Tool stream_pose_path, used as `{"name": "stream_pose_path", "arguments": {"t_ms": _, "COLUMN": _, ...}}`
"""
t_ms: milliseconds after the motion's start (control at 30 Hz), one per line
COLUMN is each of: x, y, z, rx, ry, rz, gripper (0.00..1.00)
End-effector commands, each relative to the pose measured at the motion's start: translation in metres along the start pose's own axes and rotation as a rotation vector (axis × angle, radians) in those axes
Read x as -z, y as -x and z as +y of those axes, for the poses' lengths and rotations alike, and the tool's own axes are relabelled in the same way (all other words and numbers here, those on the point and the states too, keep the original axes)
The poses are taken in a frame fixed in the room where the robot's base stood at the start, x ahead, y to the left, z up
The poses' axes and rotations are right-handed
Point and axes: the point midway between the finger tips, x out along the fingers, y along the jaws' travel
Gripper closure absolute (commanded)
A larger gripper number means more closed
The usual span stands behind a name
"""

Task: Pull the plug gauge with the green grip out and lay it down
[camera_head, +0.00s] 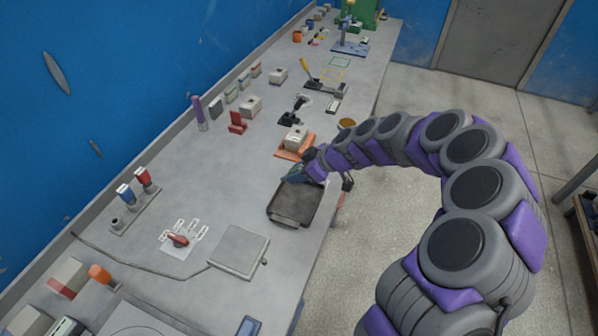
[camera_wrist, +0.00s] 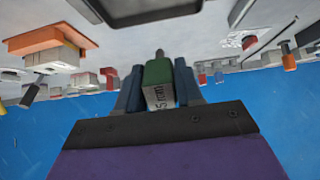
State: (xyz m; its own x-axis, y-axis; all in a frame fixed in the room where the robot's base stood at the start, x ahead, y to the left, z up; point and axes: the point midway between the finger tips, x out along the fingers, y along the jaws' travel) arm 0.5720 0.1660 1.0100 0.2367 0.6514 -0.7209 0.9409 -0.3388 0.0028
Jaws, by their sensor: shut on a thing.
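The plug gauge with the green grip (camera_wrist: 158,72) is between the two blue fingers of my gripper (camera_wrist: 159,88) in the wrist view. The fingers are shut on it, and a grey face with "5 mm" lettering shows. In the head view my gripper (camera_head: 298,175) is at the far edge of a dark shallow tray (camera_head: 273,215), and the gauge is mostly hidden there. I cannot tell whether the gauge touches the tray. A grey rack (camera_head: 137,212) at the left holds a blue-grip gauge (camera_head: 125,193) and a red-grip gauge (camera_head: 144,178); its near position shows no coloured grip.
A grey square plate (camera_head: 239,250) with a cable lies left of the tray. A red-handled selector (camera_head: 178,240) sits near the rack. An orange base with a pale block (camera_head: 295,140) stands just beyond my gripper. Bare bench lies between rack and tray.

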Motion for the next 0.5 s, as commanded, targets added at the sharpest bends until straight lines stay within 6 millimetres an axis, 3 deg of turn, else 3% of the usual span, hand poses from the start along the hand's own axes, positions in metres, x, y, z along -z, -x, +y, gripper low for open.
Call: {"name": "stream_pose_path", "arguments": {"t_ms": 500, "x": -0.038, "y": -0.039, "z": 0.0, "rx": -0.002, "ry": -0.004, "rz": -0.003, "gripper": 1.0}}
